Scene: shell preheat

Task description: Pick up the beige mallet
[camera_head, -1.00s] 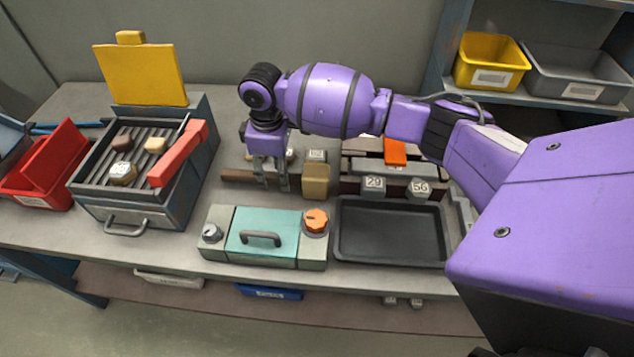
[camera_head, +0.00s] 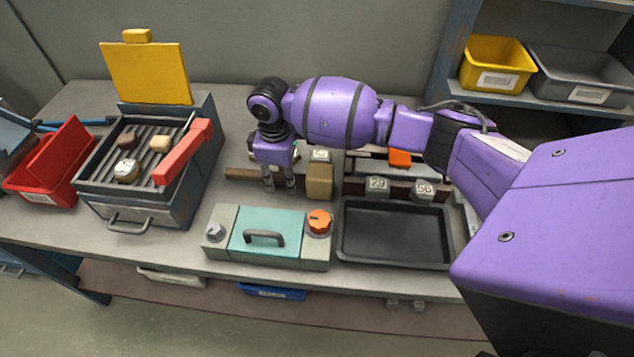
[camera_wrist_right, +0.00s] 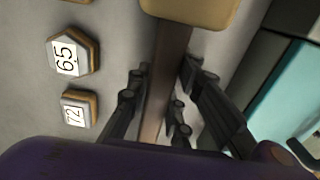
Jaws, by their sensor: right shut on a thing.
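The beige mallet lies on the bench behind the teal-lidded box, with its blocky beige head (camera_head: 319,182) to the right and its brown handle (camera_head: 240,174) to the left. In the right wrist view the head (camera_wrist_right: 195,8) is at the top edge and the handle runs down between the fingers. My right gripper (camera_head: 280,187) points down and is shut on the handle, just left of the head. Its dark fingers (camera_wrist_right: 165,82) are on both sides of the handle in the wrist view. I cannot see clear space under the mallet. My left gripper is out of view.
The teal-lidded box (camera_head: 265,237) and a black tray (camera_head: 394,262) are in front. A grill (camera_head: 140,205) with a red handle stands left. Numbered hex blocks (camera_wrist_right: 72,57) lie close behind the handle; others (camera_head: 377,188) are on the right.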

